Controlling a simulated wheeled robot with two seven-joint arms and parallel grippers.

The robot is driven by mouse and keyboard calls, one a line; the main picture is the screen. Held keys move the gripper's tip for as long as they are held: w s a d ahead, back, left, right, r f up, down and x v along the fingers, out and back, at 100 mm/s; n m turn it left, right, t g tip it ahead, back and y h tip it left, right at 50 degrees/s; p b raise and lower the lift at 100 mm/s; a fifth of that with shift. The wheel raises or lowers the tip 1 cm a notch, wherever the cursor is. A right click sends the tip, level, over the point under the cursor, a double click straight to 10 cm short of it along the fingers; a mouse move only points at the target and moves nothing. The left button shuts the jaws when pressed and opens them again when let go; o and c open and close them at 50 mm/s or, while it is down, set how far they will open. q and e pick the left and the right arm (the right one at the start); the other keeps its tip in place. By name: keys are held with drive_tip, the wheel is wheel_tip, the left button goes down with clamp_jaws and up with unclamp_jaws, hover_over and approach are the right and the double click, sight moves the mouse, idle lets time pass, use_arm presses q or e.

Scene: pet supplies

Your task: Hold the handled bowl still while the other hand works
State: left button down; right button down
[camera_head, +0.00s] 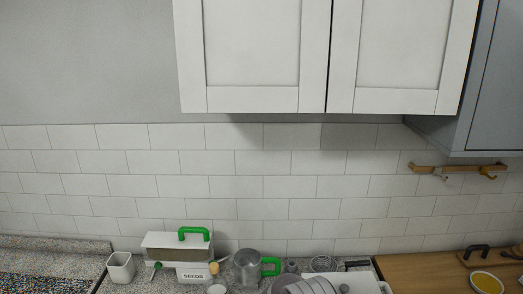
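A grey metal vessel with a green handle (247,268) stands on the counter at the bottom centre, its handle to the right. To its right is a small round-rimmed item (323,264), with a short dark bar beside it. I cannot tell which of these, if either, is the handled bowl. Neither of my grippers can be made out in this view. The lower parts of the counter items are cut off by the bottom edge.
White cupboards (258,45) hang above.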

use_arm(q)
drive_tip(key=shift+f+b, duration=0.4)
drive_tip(key=shift+b, duration=0.05)
idle(0.3)
idle(1.3)
drive_tip(key=a+r+n+y, duration=0.2)
drive_tip(key=a+r+y, duration=0.15)
drive_tip(key=r, duration=0.25)
drive_tip(key=w+d+r+m+g+h, duration=0.25)
drive_tip(key=w+d+m+h, duration=0.25)
drive_tip(key=d+h, duration=0.25)
drive_tip(key=w+d+r+m+g+h, duration=0.1)
drive_tip(key=w+d+r+m+h, duration=0.25)
drive_tip(key=d+h, duration=0.4)
wheel_tip(320, 180, down, 12)
drive_tip(key=d+y, duration=0.1)
drive_tip(key=shift+w+d, duration=0.3)
drive_tip(key=shift+d, duration=0.1)
drive_tip(key=shift+t+y, duration=0.25)
